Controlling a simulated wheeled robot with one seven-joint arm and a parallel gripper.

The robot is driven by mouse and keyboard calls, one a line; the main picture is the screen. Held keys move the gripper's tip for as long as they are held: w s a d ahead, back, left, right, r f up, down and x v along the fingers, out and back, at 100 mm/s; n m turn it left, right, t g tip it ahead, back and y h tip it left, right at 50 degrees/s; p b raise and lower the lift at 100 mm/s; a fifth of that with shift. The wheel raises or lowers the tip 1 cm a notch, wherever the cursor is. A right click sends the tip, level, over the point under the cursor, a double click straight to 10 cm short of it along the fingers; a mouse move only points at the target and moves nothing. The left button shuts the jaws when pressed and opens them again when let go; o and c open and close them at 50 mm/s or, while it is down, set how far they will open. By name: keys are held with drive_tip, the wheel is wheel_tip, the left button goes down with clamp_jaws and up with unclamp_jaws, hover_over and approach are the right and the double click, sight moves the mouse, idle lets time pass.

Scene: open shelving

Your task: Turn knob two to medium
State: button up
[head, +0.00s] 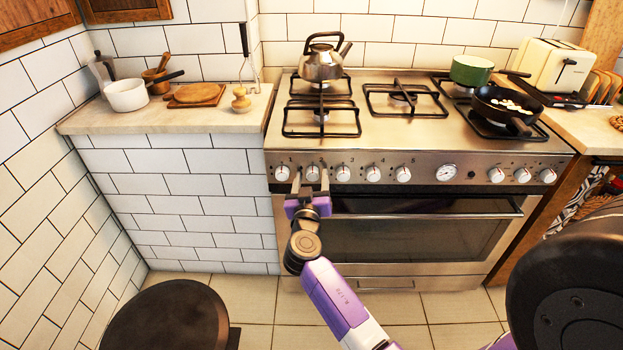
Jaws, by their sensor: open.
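The stove (430,210) has a front panel with a row of white knobs, numbered above from the left. Knob two (312,173) is the second from the left. My gripper (311,178) is open at the panel, its two fingers pointing up, one on each side of knob two. I cannot tell whether the fingers touch the knob. Knob one (282,173) is just left of the left finger, and knob three (343,173) is right of the right finger. The knob's pointer setting is too small to read.
A kettle (321,62) stands on the back left burner. A green pot (471,70) and a dark frying pan (507,105) are on the right burners. The oven handle (430,215) runs below the knobs. A tiled counter (160,118) is at left. Dark round seats are in the foreground.

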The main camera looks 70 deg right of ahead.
clamp_jaws()
